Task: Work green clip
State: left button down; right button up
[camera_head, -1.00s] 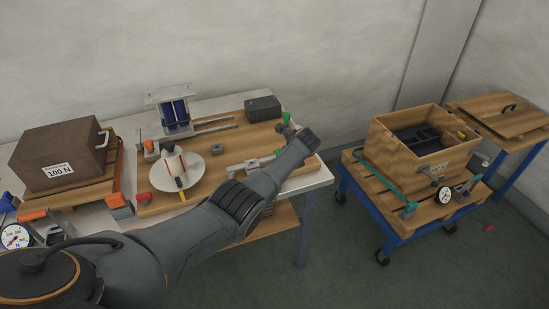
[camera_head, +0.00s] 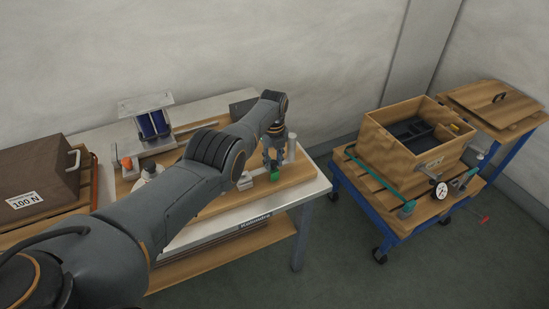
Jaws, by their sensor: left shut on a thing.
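My left arm reaches across the wooden board (camera_head: 220,203) on the table. My left gripper (camera_head: 273,166) points down over the board's right part and is shut on the green clip (camera_head: 275,176). Only a small green part of the clip shows below the fingers; the rest is hidden by the gripper. A grey upright post (camera_head: 292,148) stands just right of the gripper. A grey fitting (camera_head: 245,181) sits to its left, partly behind my arm. My right gripper is not in view.
A device with blue rolls (camera_head: 152,124) stands at the back of the board. A brown box marked 100 N (camera_head: 38,180) is at the left. A blue cart (camera_head: 365,213) at the right bears an open wooden crate (camera_head: 405,149) and a dial gauge (camera_head: 440,190). Floor separates table and cart.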

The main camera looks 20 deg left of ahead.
pick_arm(q)
jog(key=shift+f, duration=0.1)
jog(key=c, duration=1.1)
grip_release()
jog(key=shift+o, duration=0.2)
jog(key=shift+w+a+r, duration=0.1)
jog(key=shift+w+r, duration=0.05)
jog(key=shift+r, duration=0.65)
notch_tip(320, 180, up, 10)
jog(key=shift+r, duration=0.2)
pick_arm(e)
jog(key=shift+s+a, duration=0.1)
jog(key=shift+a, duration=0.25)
